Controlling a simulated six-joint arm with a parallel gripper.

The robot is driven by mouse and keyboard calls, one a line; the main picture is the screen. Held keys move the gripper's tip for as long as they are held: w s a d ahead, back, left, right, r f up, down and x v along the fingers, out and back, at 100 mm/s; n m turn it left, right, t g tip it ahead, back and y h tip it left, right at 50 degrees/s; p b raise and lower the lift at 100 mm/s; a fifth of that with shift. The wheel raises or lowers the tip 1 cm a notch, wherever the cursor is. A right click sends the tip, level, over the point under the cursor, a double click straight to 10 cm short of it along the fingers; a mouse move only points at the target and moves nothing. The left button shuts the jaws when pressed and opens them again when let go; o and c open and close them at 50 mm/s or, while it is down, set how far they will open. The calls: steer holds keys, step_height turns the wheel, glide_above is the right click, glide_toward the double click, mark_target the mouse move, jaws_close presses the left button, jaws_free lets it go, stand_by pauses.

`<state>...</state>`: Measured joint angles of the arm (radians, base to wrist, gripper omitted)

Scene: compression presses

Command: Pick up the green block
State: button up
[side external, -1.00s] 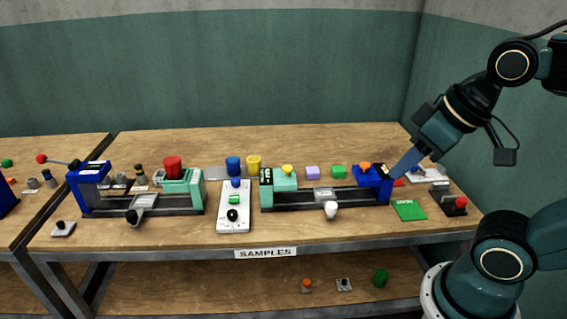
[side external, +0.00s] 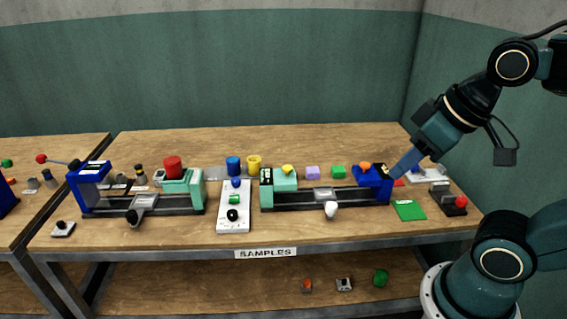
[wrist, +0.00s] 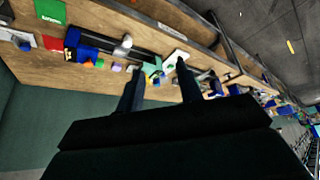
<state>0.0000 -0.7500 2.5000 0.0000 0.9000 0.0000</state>
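The green block (side external: 338,172) is a small cube on the table behind the right-hand press, between a lilac block (side external: 312,173) and the press's blue end (side external: 374,186). In the wrist view, the small green block (wrist: 101,62) lies left of my fingers. My gripper (side external: 399,171) appears beside the blue end in the side view, to the right of the block and apart from it. In the wrist view my gripper (wrist: 158,70) has its two fingers spread, with nothing held between them.
The right-hand press rail (side external: 325,198) lies in front of the block. Yellow (side external: 254,162) and blue (side external: 233,166) cylinders stand further left. A green card (side external: 409,210) and a box with a red button (side external: 459,202) lie at right. The table behind the block is clear.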

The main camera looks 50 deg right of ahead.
steer(key=shift+o, duration=0.2)
steer(key=o, duration=0.6)
steer(key=shift+o, duration=0.2)
steer(key=w+d+r+m+g, duration=0.1)
steer(key=w+d+r+m, duration=0.1)
steer(key=w+m, duration=0.35)
steer(key=w+d+r+m, duration=0.2)
steer(key=w+d, duration=0.1)
steer(key=w, duration=0.6)
steer(key=m+g+y, duration=0.1)
steer(key=m+y, duration=0.2)
steer(key=m, duration=1.7)
glide_above(339, 168)
steer(key=s+d, duration=0.2)
steer(key=shift+n, duration=0.25)
steer(key=shift+w+a+f, duration=0.1)
steer(key=shift+f, duration=7.9)
steer(key=shift+a+f, duration=0.1)
steer(key=shift+f, duration=7.85)
